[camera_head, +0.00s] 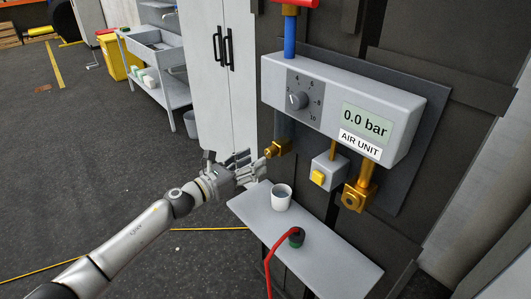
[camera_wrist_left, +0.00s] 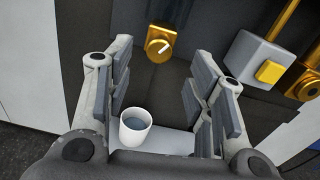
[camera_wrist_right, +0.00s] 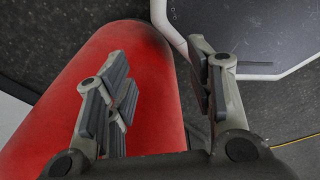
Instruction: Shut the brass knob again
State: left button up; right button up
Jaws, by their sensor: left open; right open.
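A brass knob (camera_head: 277,148) sits at the lower end of a pipe under the left side of the grey air unit (camera_head: 345,105). In the left wrist view the knob (camera_wrist_left: 160,40) bears a pale slanted mark and lies ahead of my fingers. My left gripper (camera_head: 255,164) is open and empty, close to the knob, apart from it. A white cup (camera_head: 281,197) with greyish contents stands on the shelf below, and shows between the fingers in the left wrist view (camera_wrist_left: 135,128). My right gripper (camera_wrist_right: 160,78) is open beside a large red rounded body (camera_wrist_right: 105,100).
The unit's display (camera_head: 367,120) reads 0.0 bar; its dial (camera_head: 298,100) is on the front. A yellow button box (camera_head: 320,176) and a second brass fitting (camera_head: 354,196) are to the right. A red hose (camera_head: 273,258) with a dark end lies on the shelf (camera_head: 335,265).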

aim_at(267, 154)
pick_arm(q)
jog(key=shift+x, duration=2.85)
jog(key=shift+s, duration=0.1)
jog(key=shift+c, duration=0.2)
jog(key=c, duration=1)
